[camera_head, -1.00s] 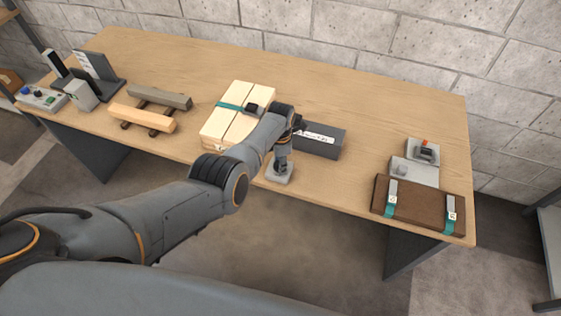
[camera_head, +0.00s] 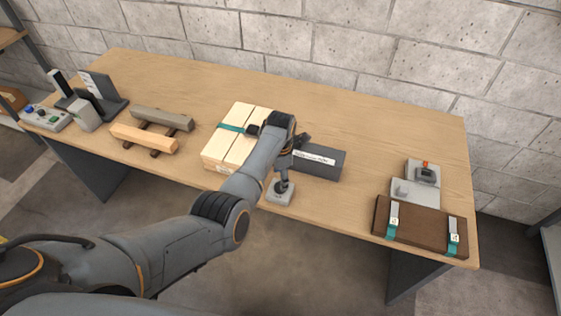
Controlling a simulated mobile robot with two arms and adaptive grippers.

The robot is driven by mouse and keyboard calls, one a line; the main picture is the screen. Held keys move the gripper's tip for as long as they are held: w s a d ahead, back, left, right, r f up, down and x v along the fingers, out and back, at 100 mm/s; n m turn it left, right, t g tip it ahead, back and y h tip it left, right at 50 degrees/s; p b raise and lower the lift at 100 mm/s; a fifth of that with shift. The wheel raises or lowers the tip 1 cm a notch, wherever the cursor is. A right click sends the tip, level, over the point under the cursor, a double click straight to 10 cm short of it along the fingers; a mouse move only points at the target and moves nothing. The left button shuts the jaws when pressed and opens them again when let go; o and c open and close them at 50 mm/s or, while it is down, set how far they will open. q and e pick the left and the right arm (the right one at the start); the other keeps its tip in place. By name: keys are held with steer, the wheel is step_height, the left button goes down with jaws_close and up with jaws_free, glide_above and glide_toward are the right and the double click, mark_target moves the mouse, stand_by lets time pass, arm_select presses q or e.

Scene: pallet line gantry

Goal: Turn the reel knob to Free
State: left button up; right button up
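My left arm reaches in from the left to the middle of the table's front. Its gripper (camera_head: 283,172) hangs over a small light grey base (camera_head: 280,197) at the front edge. A dark, post-like shape stands on that base; I cannot tell whether it is part of my fingers or of the fixture, or whether they touch. The finger opening is hidden. A light grey unit (camera_head: 402,193) with a small round knob-like part stands at the right. I cannot tell for sure which part is the reel knob, and no Free mark is legible. My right gripper is not in view.
A strapped pale box (camera_head: 222,146) and a dark grey labelled box (camera_head: 326,165) flank the gripper. A brown strapped case (camera_head: 425,228) lies at the right front. Wooden bars (camera_head: 145,138) and a button box (camera_head: 45,119) are at the left. The table's back (camera_head: 340,105) is clear.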

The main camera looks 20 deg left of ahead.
arm_select(q)
step_height(320, 180, up, 8)
steer(key=shift+f, duration=0.15)
stand_by(0.5)
